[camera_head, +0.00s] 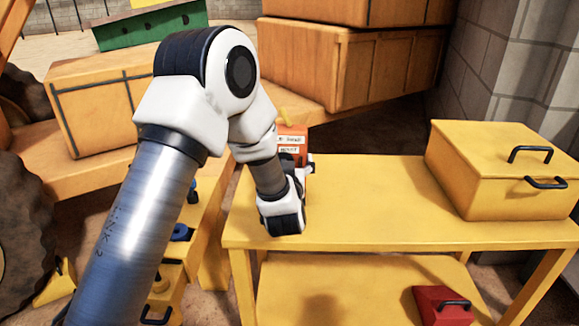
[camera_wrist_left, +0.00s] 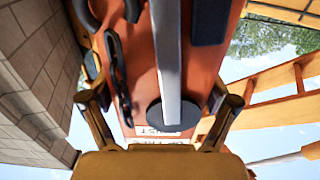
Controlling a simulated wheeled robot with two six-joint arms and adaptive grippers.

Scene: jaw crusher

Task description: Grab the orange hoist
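The orange hoist (camera_head: 293,140) is a small orange-red body with white labels, standing at the far left end of the yellow table in the head view. My wrist and arm hide its lower part. In the left wrist view the hoist (camera_wrist_left: 140,62) fills the middle, with a dark chain, a pale grey bar and a round dark disc. My left gripper (camera_wrist_left: 158,98) is open, one finger on each side of the hoist. A gap shows at the left finger; contact at the right finger is unclear. My right gripper is in neither view.
The yellow table (camera_head: 370,215) is clear in the middle. A yellow toolbox (camera_head: 500,170) with black handles stands at its right end. A red box (camera_head: 442,305) lies on the lower shelf. Wooden crates (camera_head: 350,65) stand behind. A block wall (camera_head: 510,70) is at right.

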